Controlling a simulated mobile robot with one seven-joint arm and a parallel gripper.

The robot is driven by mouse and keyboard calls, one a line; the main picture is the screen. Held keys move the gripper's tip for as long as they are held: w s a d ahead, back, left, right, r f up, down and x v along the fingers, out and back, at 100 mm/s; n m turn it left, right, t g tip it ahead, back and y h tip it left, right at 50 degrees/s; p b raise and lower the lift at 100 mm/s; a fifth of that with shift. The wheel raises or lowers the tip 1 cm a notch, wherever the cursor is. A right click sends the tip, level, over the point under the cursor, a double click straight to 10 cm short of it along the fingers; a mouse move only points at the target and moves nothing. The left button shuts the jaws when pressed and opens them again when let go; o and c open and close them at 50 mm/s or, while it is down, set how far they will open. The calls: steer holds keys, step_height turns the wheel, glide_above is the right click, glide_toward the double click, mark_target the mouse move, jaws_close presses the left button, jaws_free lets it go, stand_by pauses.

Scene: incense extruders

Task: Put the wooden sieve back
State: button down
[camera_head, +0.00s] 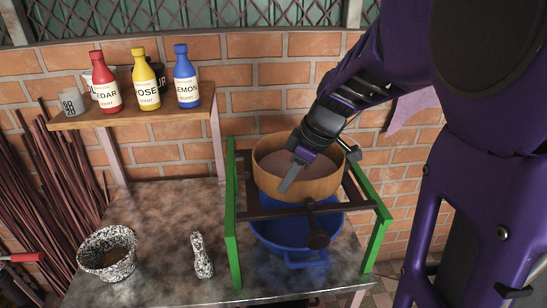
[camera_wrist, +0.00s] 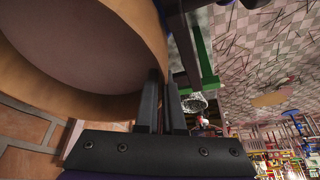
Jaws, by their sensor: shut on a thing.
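The wooden sieve (camera_head: 318,188), a round light-wood hoop with a greyish-brown inside, is at the green-sided rack (camera_head: 232,215), over its dark rails. I cannot tell whether it rests on them. It looks about level. My gripper (camera_head: 291,181) reaches down from the upper right, with one finger seen over the sieve's inside. In the wrist view, the fingers (camera_wrist: 161,80) are shut at the sieve's rim (camera_wrist: 152,28), and the sieve fills the upper left. Part of the rim is hidden by my gripper. A blue basin (camera_head: 290,257) stands below the sieve, within the rack.
A speckled mortar (camera_head: 106,270) and speckled pestle (camera_head: 202,258) are on the table to the left. A wall shelf (camera_head: 135,111) holds red, yellow and blue bottles and cups. A dark round-ended handle (camera_head: 316,236) hangs at the rack's front. Brick wall stands close behind.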

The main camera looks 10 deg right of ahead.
steer(key=shift+f, duration=0.15)
steer(key=c, duration=0.9)
jaws_free()
steer(key=shift+c, duration=0.2)
